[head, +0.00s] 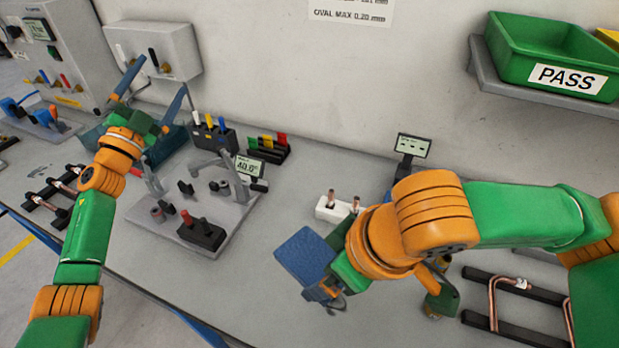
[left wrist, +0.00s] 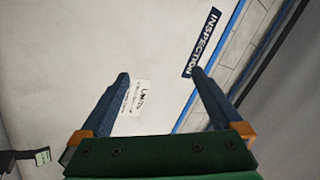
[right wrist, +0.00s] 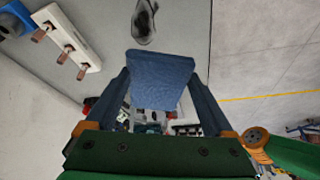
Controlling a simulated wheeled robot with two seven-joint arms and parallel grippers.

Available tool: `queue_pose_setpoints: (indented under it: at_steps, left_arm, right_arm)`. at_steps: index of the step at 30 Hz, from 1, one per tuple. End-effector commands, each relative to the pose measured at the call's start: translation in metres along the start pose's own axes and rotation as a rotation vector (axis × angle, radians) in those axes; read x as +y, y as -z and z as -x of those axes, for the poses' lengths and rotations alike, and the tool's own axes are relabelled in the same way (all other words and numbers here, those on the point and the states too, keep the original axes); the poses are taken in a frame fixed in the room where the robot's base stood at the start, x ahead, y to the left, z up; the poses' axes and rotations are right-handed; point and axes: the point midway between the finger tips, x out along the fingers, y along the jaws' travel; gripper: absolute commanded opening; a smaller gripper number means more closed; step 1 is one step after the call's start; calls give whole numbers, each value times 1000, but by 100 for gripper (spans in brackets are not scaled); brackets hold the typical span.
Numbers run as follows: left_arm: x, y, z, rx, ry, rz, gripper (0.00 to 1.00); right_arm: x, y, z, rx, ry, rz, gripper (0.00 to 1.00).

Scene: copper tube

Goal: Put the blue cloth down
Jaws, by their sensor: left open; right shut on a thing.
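The blue cloth (head: 305,262) is a flat, folded square pad. My right gripper (head: 325,290) is shut on it and holds it at the front middle of the bench; I cannot tell its height above the top. In the right wrist view the cloth (right wrist: 162,75) sits between the two fingers of the right gripper (right wrist: 162,88). My left gripper (head: 160,90) is open and empty at the back left, near the wall; its spread fingers also show in the left wrist view (left wrist: 160,75).
A grey fixture plate (head: 205,215) with clamps and a display stands left of the cloth. A white block with copper stubs (head: 325,212) is behind it. A black rack with bent copper tubes (head: 480,318) lies at the right. A green PASS bin (head: 520,45) is on a wall shelf.

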Motion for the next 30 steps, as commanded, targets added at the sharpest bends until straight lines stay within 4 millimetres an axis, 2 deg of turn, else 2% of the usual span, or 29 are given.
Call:
queue_pose_setpoints:
  at_steps: [1,2,3,5,6,8,9,11,12,14,15,17,18,20,22,24,27,30]
  left_arm:
    - [-3,38,-15,119,-12,17,100]
    - [-2,63,-22,194,-30,32,100]
    - [2,95,-30,292,-63,58,100]
    - [10,145,-36,438,-127,95,100]
    - [16,178,-37,535,-181,116,100]
    - [24,228,-34,679,-275,136,100]
    - [31,260,-27,773,-352,142,100]
    - [43,306,-12,908,-489,137,100]
    - [52,335,3,992,-601,119,100]
    - [68,374,31,1102,-806,63,100]
    - [80,393,54,1151,-974,-1,100]
    - [98,407,93,1155,-1274,-154,100]
    - [107,404,115,1096,-1460,-271,100]
    - [110,390,137,940,-1686,-444,100]
    - [113,370,153,664,-1894,-588,100]
    - [115,354,160,405,-2002,-654,100]
    - [111,341,165,175,-2051,-707,100]
    - [116,333,169,103,-2063,-721,100]
  right_arm:
    - [0,0,0,0,0,0,43]
    - [0,0,0,0,0,0,43]
    - [0,0,0,0,0,0,43]
    - [0,0,0,0,0,0,43]
    - [0,0,0,0,0,0,43]
    - [0,0,0,0,0,0,43]
    - [0,0,0,0,0,0,43]
    - [0,0,0,0,0,0,43]
    - [0,0,0,0,0,0,43]
    - [0,0,0,0,0,0,43]
    - [0,0,0,0,0,0,43]
    - [0,0,0,0,0,0,43]
    - [0,0,0,0,0,0,43]
    - [0,0,0,0,0,0,43]
    - [0,0,0,0,0,0,43]
    - [0,0,0,0,0,0,43]
    - [0,0,0,0,0,0,43]
    - [0,0,0,0,0,0,43]
